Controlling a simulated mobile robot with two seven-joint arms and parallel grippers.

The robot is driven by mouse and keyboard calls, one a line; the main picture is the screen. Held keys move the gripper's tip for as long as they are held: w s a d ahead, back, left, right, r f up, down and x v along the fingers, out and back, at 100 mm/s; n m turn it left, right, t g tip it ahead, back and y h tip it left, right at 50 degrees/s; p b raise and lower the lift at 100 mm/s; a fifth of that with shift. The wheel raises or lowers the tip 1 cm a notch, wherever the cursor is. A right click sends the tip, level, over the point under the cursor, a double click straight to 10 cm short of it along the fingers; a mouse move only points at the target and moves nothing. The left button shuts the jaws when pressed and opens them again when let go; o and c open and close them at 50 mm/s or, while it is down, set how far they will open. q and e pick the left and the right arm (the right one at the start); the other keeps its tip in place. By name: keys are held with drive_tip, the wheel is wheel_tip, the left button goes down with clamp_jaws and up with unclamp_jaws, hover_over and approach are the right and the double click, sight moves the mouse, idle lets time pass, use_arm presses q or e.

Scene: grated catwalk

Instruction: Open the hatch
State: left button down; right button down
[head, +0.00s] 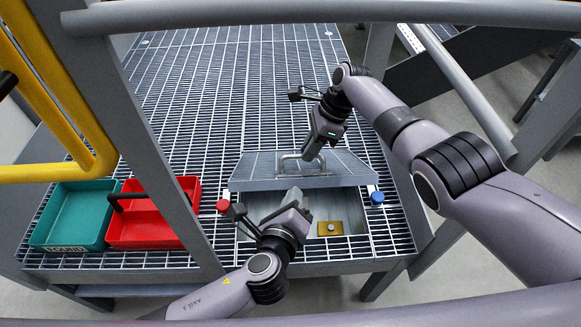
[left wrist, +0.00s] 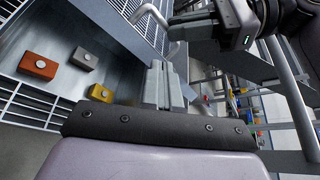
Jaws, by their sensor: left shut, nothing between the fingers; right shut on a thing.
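The grated hatch lid (head: 250,172) stands partly raised and tilted over its opening in the catwalk. Its bent metal handle (head: 284,165) is on top; it also shows in the left wrist view (left wrist: 150,12). My right gripper (head: 310,156) is shut on the handle from above. My left gripper (head: 304,198) is shut and empty, low in front of the lid's raised front edge, over the opening; whether it touches the lid I cannot tell. Its closed fingers show in the left wrist view (left wrist: 165,88). The recess (head: 350,215) below the lid is exposed.
In the recess lie a yellow block (head: 330,229), an orange block (left wrist: 38,65) and a grey block (left wrist: 84,59). A red knob (head: 223,206) and a blue knob (head: 377,197) flank the opening. Teal (head: 75,215) and red (head: 150,235) bins stand left, behind a grey post. A railing (head: 300,12) crosses above.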

use_arm(q)
drive_tip(key=r+m+y, duration=0.1)
drive_tip(key=m+y, duration=0.1)
drive_tip(key=m, duration=0.1)
use_arm(e)
drive_tip(key=shift+w+d+f, duration=0.2)
drive_tip(key=shift+w, duration=0.05)
use_arm(q)
drive_tip(key=m+y, duration=0.2)
drive_tip(key=m, duration=0.1)
approach(289, 156)
drive_tip(key=shift+g, duration=0.4)
drive_tip(key=shift+f+x, duration=0.2)
drive_tip(key=shift+x, duration=1.3)
drive_tip(key=shift+f+x, duration=0.2)
drive_tip(key=shift+x, duration=1.35)
drive_tip(key=shift+s+d, duration=0.1)
drive_tip(key=shift+s, duration=0.1)
drive_tip(key=shift+w+r, duration=0.65)
drive_tip(key=shift+r, duration=0.1)
drive_tip(key=shift+f, duration=0.1)
use_arm(e)
drive_tip(key=c, duration=1.4)
unclamp_jaws()
use_arm(q)
drive_tip(key=shift+w+f, duration=0.1)
use_arm(e)
drive_tip(key=shift+o, duration=1.4)
drive_tip(key=shift+w+f, duration=0.15)
drive_tip(key=shift+a, duration=0.15)
